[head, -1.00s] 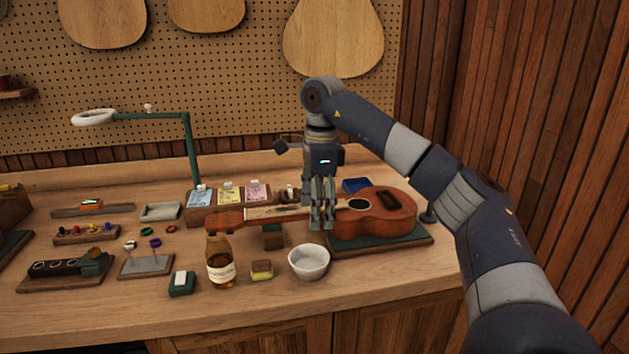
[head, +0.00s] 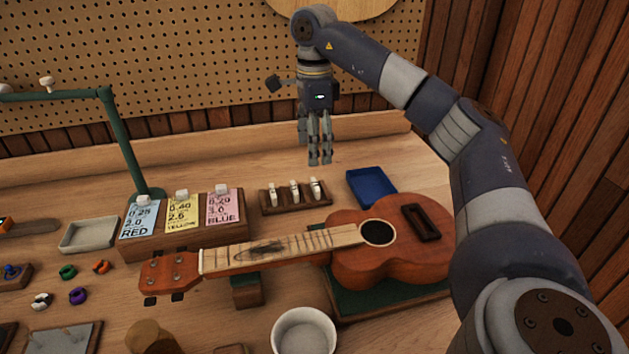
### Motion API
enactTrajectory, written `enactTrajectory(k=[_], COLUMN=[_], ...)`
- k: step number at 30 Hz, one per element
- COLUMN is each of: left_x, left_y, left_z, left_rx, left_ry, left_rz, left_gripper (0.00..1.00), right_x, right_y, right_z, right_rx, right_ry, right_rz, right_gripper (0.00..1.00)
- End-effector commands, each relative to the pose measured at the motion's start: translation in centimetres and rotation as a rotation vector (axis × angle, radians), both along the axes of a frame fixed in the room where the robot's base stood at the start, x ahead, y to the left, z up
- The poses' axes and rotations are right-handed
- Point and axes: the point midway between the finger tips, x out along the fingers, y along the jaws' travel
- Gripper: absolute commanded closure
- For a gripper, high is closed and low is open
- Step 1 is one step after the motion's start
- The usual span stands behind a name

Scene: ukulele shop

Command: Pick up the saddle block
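No thing is plainly marked as the saddle block. A small wooden rack (head: 268,201) behind the ukulele holds three slim upright pieces with pale tops (head: 295,192); I cannot tell whether one is the saddle block. The ukulele (head: 350,250) lies with its body to the right, and its dark bridge (head: 421,223) has a slot. My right gripper (head: 320,162) points down, appearing above and behind the rack, apart from it. Nothing shows between its fingers, but their spacing is unclear from this angle. My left gripper is out of view.
A blue tray (head: 371,188) lies right of the rack. Three labelled cards with white pieces on top stand on a wooden stand (head: 160,242). A green lamp post (head: 122,145) stands left.

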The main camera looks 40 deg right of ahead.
Motion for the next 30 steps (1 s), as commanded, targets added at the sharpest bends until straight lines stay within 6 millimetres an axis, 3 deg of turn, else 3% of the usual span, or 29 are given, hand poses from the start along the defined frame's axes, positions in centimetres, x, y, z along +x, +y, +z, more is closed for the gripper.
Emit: enactTrajectory(k=[3, 8, 19, 29, 30], left_x=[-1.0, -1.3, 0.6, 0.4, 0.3], left_y=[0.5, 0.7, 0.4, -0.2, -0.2], left_z=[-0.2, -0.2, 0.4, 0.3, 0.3], left_rx=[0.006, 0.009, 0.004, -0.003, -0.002], left_ry=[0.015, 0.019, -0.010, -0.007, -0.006], left_rz=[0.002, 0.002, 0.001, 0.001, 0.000], left_gripper=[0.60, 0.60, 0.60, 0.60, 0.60], right_x=[-0.1, -0.1, -0.7, -0.7, -0.7], right_y=[-0.1, 0.0, 0.2, 0.2, 0.2], right_z=[-2.2, -3.7, -8.2, -9.1, -9.1], right_rx=[-0.001, 0.000, 0.000, 0.000, 0.000], right_ry=[0.005, 0.002, 0.004, 0.000, 0.000], right_rz=[-0.001, 0.000, -0.001, -0.001, -0.001], right_gripper=[0.30, 0.30, 0.30, 0.30, 0.35])
